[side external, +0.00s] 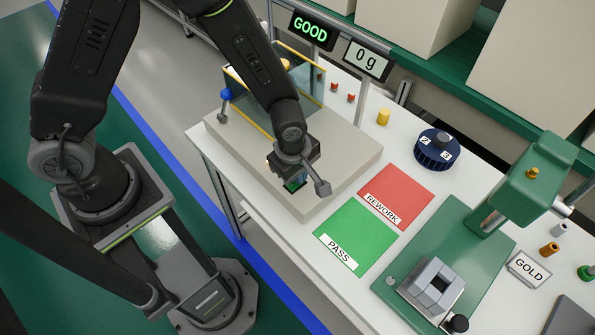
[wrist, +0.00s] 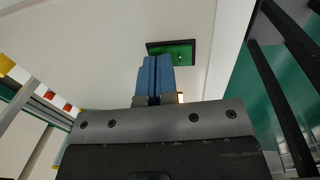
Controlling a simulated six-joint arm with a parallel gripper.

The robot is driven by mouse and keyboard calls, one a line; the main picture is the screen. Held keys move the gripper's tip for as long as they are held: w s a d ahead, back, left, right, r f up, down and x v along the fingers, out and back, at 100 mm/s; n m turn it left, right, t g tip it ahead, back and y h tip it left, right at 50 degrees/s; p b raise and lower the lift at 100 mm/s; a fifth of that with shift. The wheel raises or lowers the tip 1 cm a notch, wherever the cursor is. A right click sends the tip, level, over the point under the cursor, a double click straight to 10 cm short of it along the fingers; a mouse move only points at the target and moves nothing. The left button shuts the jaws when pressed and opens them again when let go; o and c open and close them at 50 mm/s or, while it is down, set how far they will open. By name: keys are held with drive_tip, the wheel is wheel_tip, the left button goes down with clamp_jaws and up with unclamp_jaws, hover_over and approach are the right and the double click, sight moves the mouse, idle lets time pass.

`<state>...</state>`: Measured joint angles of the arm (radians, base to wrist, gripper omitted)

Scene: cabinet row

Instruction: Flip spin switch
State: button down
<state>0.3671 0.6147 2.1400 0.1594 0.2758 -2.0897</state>
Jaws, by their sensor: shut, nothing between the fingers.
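A green rocker in a black frame, which looks like the spin switch (wrist: 184,48), is set in the pale top of the machine in the wrist view. A green patch in a dark frame (side external: 296,185) shows just below my wrist in the side view. My gripper (wrist: 156,57) has its blue fingers shut together with nothing between them. The fingertips overlap the lower left edge of the switch in the wrist view; I cannot tell whether they touch it. In the side view my arm reaches over the machine (side external: 345,165), and the fingers are mostly hidden.
A glass-walled chamber (side external: 310,70) and a blue-knobbed lever (side external: 225,96) stand on the machine's far side. Red REWORK (side external: 397,195) and green PASS (side external: 355,239) mats lie beside it. Displays (side external: 312,30) read GOOD and 0 g. A green press (side external: 530,185) stands right.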

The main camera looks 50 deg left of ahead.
drive_tip(key=shift+f, duration=0.1)
drive_tip(key=shift+f, duration=0.2)
idle(0.4)
drive_tip(key=shift+s, duration=0.1)
drive_tip(key=shift+s+r, duration=0.2)
drive_tip(key=shift+s, duration=0.45)
wheel_tip(320, 180, up, 14)
drive_tip(key=s, duration=0.1)
drive_tip(key=shift+s, duration=0.35)
